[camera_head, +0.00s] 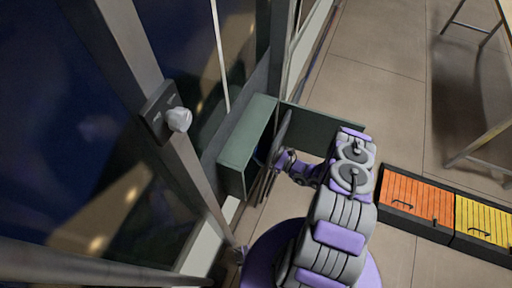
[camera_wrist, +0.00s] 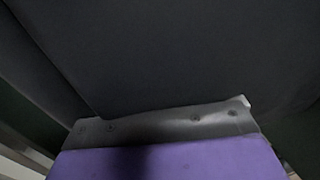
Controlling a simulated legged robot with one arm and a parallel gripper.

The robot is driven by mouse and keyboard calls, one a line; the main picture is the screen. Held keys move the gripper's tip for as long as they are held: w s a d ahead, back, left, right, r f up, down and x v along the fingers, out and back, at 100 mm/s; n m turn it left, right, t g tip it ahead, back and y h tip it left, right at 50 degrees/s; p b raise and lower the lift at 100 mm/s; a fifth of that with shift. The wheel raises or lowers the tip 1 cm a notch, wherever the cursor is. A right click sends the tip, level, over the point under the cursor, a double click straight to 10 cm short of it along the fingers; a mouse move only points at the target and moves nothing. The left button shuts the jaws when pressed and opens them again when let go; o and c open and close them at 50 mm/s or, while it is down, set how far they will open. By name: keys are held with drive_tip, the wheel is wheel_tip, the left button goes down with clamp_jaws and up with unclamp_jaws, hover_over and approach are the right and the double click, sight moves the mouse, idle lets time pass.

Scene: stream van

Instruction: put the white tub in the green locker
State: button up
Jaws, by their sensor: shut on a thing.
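The green locker (camera_head: 247,135) stands against the window wall, left of my arm in the head view. A green panel (camera_head: 325,119), apparently its open door, extends to the right from its far side. My gripper (camera_head: 268,178) is at the locker's right-hand side, close to its front. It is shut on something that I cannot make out. The wrist view shows a dark grey surface (camera_wrist: 170,55) close ahead, above a purple part and a grey strip with bolts. I cannot make out the white tub in either view.
An orange slatted unit (camera_head: 415,198) and a yellow slatted unit (camera_head: 483,222) stand on the floor to the right. Table legs (camera_head: 480,150) are at the far right. A window frame with a pale knob (camera_head: 179,119) is on the left. The tiled floor beyond the panel is clear.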

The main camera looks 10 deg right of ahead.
drive_tip(key=w+f+b, duration=0.1)
drive_tip(key=w, duration=0.1)
drive_tip(key=w+a+f+b, duration=0.1)
drive_tip(key=w+f, duration=0.1)
drive_tip(key=w+f+b, duration=0.1)
drive_tip(key=w, duration=0.2)
drive_tip(key=shift+w+a+f+b, duration=0.1)
drive_tip(key=shift+a+f+b, duration=0.05)
drive_tip(key=shift+a+b, duration=0.2)
drive_tip(key=o, duration=0.9)
drive_tip(key=shift+d, duration=0.15)
drive_tip(key=shift+o, duration=0.2)
drive_tip(key=p+v, duration=0.1)
drive_tip(key=v, duration=1.1)
